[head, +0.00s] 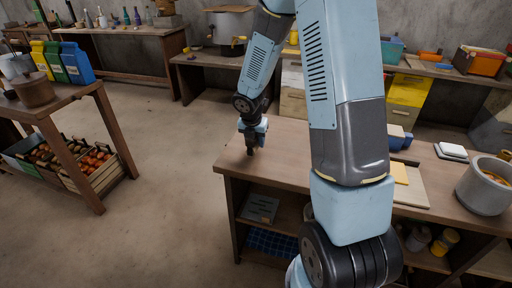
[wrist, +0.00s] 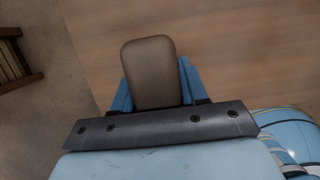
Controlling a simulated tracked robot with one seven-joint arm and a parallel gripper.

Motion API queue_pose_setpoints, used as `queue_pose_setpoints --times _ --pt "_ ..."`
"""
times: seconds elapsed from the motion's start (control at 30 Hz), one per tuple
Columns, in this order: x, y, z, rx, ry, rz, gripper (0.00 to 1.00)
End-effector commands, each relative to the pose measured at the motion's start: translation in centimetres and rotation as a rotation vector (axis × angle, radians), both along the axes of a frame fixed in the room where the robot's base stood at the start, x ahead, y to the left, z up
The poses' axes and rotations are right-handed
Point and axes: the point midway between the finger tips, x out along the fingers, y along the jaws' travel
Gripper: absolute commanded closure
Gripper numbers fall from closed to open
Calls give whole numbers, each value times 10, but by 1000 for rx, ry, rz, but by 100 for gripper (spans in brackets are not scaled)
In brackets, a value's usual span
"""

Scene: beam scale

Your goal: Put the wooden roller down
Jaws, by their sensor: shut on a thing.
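The wooden roller (wrist: 150,68) shows in the wrist view as a brown, rounded piece between the two blue fingers of my gripper (wrist: 156,88). My gripper is shut on it. In the head view my gripper (head: 252,143) points down at the left end of the wooden workbench (head: 285,150). Only a small dark end of the roller shows below the fingers there. I cannot tell whether it touches the bench top. In the wrist view the bench top lies behind the roller, with its edge and the floor to the left.
The bench top around my gripper is bare. Farther right stand a grey pot (head: 485,187), a pale board (head: 412,188) and a white block (head: 452,151). A box (head: 260,208) lies on the shelf below. Open floor (head: 170,190) lies left of the bench.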

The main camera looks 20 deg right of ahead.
Motion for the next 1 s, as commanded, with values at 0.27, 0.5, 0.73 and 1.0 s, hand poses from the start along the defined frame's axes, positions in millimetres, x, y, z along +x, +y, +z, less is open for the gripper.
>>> queue_pose_setpoints --times 0.27,0.5,0.73,1.0 --pt "2 2 -29 -1 2 3 90" --pt "2 2 -34 1 0 1 90" --pt "2 1 -36 0 1 1 90" --pt "2 1 -36 1 1 0 32"
